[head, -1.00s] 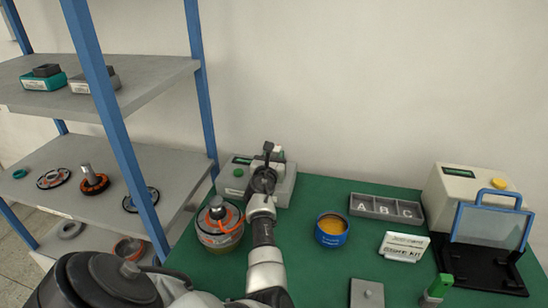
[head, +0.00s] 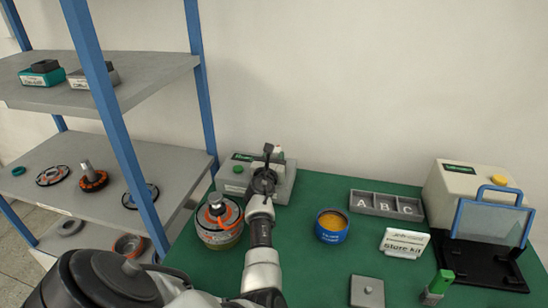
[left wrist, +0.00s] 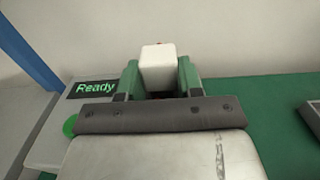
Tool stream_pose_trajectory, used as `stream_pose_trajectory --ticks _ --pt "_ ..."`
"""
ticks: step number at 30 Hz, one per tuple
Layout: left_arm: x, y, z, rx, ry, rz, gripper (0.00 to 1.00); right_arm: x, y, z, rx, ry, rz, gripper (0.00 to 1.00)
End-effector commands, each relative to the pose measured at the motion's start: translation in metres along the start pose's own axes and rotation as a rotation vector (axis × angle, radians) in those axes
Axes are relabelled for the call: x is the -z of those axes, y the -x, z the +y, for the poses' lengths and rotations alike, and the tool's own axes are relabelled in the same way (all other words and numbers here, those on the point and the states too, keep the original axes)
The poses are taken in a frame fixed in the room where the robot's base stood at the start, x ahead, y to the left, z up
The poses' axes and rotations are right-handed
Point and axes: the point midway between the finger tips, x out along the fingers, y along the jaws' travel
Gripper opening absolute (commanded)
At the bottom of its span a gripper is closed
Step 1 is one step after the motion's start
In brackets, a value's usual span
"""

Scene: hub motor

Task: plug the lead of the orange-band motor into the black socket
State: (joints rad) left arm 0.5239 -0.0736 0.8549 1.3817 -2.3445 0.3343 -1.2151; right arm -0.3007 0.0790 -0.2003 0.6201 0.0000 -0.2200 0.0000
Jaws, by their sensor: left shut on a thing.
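The orange-band motor (head: 217,212) stands upright on a round holder at the left of the green table, a short orange stretch of lead showing on its top. My left gripper (head: 268,158) is beyond it, at the front of the grey box with a screen (head: 286,184). In the left wrist view, the green fingers of my left gripper (left wrist: 159,72) are shut on a white block (left wrist: 158,62), which looks like the lead's plug. The black socket cannot be made out, and whether the plug is seated cannot be told. My right gripper is not in view.
The box's screen reads Ready (left wrist: 96,88). A blue tin (head: 332,227), a grey A-B-C tray (head: 386,204), a sign (head: 403,243) and a cream machine (head: 452,190) stand to the right. A shelf (head: 150,165) with blue posts is close on the left.

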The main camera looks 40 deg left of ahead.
Motion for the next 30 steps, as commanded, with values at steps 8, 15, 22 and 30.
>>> stream_pose_trajectory --ticks 8,15,22,30 --pt "0.0045 -0.0002 0.0005 -0.001 0.0 -0.001 0.05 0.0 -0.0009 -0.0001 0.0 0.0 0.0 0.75" --pt "0.0075 0.0 0.0002 0.0 -0.002 0.001 0.05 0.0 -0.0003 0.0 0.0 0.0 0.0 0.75" --pt "0.0104 0.0002 -0.0003 -0.001 0.0 0.0 0.05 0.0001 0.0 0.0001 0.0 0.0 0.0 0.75" --pt "0.0103 0.0001 -0.0002 -0.001 -0.001 0.0 0.05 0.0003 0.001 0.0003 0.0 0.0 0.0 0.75"
